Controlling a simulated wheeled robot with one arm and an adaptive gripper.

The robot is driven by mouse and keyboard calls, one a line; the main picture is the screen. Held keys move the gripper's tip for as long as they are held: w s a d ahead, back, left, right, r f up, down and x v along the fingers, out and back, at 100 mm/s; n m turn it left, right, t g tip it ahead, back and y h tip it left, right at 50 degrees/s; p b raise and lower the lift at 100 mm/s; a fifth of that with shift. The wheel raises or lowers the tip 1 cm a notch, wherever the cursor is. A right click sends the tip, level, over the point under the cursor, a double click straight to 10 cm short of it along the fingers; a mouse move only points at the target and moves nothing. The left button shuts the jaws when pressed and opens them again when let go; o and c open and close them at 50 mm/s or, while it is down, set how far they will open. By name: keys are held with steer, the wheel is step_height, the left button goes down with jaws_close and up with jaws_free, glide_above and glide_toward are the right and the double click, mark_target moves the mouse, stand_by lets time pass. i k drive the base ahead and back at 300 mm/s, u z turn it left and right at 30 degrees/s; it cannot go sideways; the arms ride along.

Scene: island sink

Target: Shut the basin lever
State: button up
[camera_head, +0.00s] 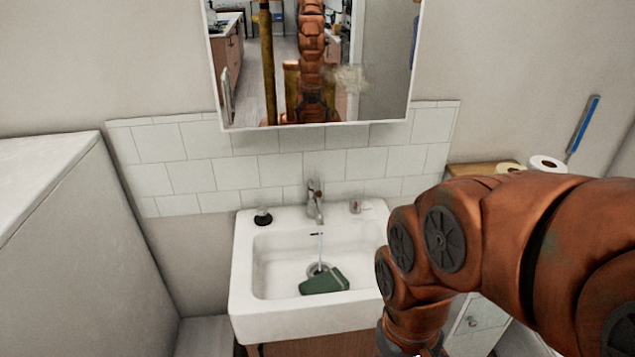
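The basin tap (315,205) stands at the back middle of the white basin (240,290). Its small lever (313,185) sits on top of the tap body; its exact angle is too small to tell. A thin stream of water (321,245) falls from the spout toward the drain. My copper-coloured arm comes in from the right and bends down past the basin's right edge. My gripper is out of view below the bottom edge, so its state and any contact are hidden.
A dark green object (324,283) lies in the basin beside the drain. A dark-topped bottle (262,216) and a small pinkish item (355,205) stand on the rim. A mirror (390,60) hangs above. A white block (70,240) is at left, paper rolls (547,164) at right.

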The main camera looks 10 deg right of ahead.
mark_target(315, 184)
steer(key=k, duration=1.3)
steer(key=u, duration=0.85)
steer(key=i, duration=1.55)
steer(key=z, duration=0.55)
